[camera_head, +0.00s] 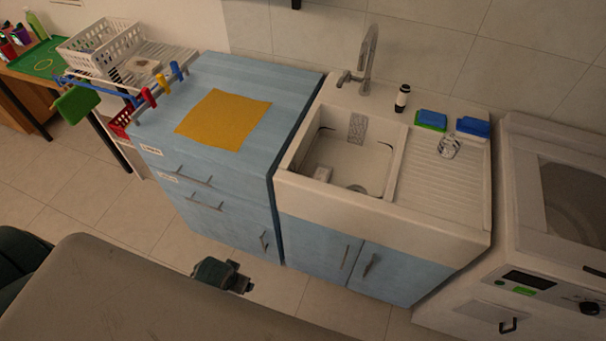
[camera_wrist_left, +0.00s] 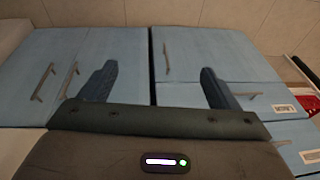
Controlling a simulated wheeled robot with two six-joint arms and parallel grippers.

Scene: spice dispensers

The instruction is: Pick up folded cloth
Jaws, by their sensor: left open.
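A yellow-orange cloth (camera_head: 224,119) lies flat on the blue counter top in the head view. I cannot make out any folds in it. A small grey patterned piece (camera_head: 357,127) that may be a cloth hangs at the sink's back wall. My left gripper (camera_head: 238,283) is low in front of the blue cabinets, well below the counter top and apart from the cloth. In the left wrist view my left gripper (camera_wrist_left: 158,85) is open and empty, its fingers wide apart against the cabinet fronts. The cloth is not in that view. My right gripper is not in view.
The white sink (camera_head: 320,160) with its tall tap (camera_head: 368,50) adjoins the counter. Blue sponges (camera_head: 473,126) and a glass (camera_head: 448,147) stand on the drainboard. A rack with coloured clips (camera_head: 150,95) edges the counter's left. The counter around the cloth is clear.

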